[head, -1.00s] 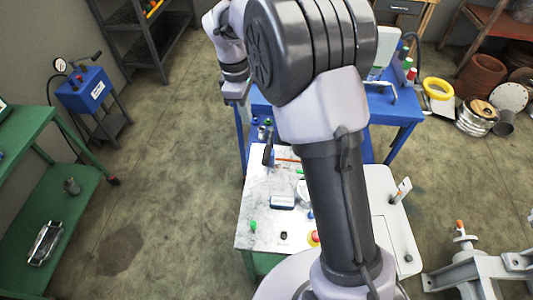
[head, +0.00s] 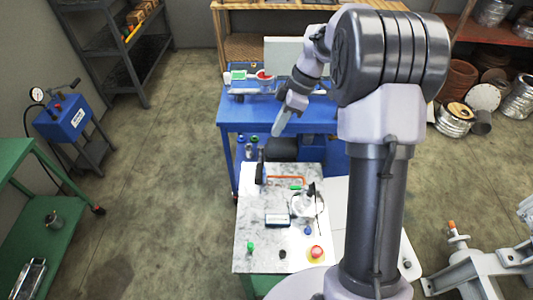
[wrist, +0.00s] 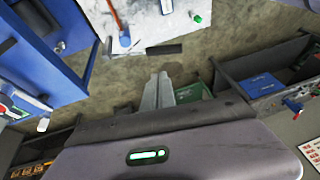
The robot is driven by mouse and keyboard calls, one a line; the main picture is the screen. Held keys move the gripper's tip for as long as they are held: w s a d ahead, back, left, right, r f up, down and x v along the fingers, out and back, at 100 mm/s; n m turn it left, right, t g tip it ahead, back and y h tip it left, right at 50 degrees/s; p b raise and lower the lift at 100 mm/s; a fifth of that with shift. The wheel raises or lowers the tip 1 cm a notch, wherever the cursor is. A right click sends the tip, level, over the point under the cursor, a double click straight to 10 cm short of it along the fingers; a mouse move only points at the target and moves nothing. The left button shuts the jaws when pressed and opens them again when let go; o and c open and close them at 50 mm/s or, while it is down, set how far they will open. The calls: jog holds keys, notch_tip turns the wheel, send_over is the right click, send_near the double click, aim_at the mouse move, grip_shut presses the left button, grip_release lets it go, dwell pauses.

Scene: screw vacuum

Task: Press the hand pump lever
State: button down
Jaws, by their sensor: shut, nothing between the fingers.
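The hand pump is a blue box (head: 62,118) with a round gauge (head: 37,95) on a dark stand at the left in the head view.
A marble-topped bench (head: 250,215) with small parts stands below my gripper. A blue table (head: 235,112) is behind it. A green table (head: 60,185) stands left, near the pump. Dark shelves (head: 135,70) are behind the pump. Open floor (head: 165,160) lies between pump and bench.

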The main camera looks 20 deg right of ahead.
aim_at(260, 171)
jog(key=b+x, duration=0.1)
jog(key=x, duration=0.3)
jog(key=s+b+x, duration=0.1)
jog(key=x, duration=0.4)
jog(key=b+x, duration=0.1)
jog(key=x, duration=0.3)
jog(key=shift+s+f, duration=0.2)
jog(key=f+b, duration=0.1)
jog(key=b, duration=0.1)
jog(key=shift+s+f+b, duration=0.1)
jog(key=shift+s+b, duration=0.1)
jog(key=shift+b, duration=0.1)
jog(key=s+a+f+t+b, duration=0.1)
jog(key=s+f+b, duration=0.2)
jog(key=f+b, duration=0.6)
jog(key=b, duration=0.3)
jog(key=shift+s+f, duration=0.3)
jog(key=shift+s, duration=0.05)
jog(key=shift+s+a+f+h, duration=0.1)
jog(key=shift+s+h, duration=0.05)
jog(key=shift+h, duration=0.15)
